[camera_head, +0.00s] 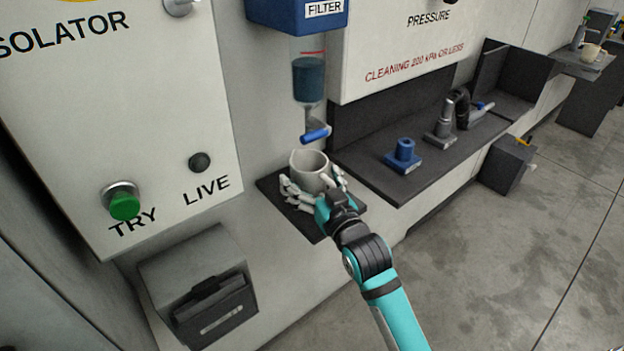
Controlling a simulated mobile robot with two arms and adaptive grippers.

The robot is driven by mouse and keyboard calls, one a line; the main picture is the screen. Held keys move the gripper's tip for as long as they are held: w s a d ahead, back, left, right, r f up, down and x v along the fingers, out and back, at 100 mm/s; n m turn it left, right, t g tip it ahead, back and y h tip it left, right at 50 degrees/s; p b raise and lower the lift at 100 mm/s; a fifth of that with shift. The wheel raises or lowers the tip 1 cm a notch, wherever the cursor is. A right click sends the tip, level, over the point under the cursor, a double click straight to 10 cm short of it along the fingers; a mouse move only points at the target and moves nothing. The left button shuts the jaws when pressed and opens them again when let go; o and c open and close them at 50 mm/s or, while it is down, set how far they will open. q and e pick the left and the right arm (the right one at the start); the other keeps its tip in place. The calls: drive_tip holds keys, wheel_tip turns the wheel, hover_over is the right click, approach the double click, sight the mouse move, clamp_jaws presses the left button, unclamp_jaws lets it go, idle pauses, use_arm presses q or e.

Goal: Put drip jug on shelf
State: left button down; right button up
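The drip jug (309,163), a light grey open-topped cup, stands upright at a small dark ledge (321,230) below the filter's blue tap. My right gripper (314,184) reaches in from the lower right, with its pale fingers on either side of the jug. The fingers lie close to the jug's sides; I cannot tell whether they press on it. The fingers and wrist hide the jug's lower part. A long dark shelf (390,187) runs along the wall to the right of the ledge. My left gripper is not in view.
The filter bowl (308,80) with dark blue liquid and its blue tap (314,135) hang just above the jug. On the shelf stand a blue fitting (403,155) and a grey fitting (441,130). A dark box (506,165) sits beyond the shelf's front edge.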

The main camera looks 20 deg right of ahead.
drive_tip(key=shift+r, duration=0.1)
drive_tip(key=shift+s, duration=0.25)
drive_tip(key=s+d+p, duration=0.1)
drive_tip(key=s+p, duration=0.2)
drive_tip(key=s, duration=0.8)
drive_tip(key=shift+s+d, duration=0.2)
idle(0.7)
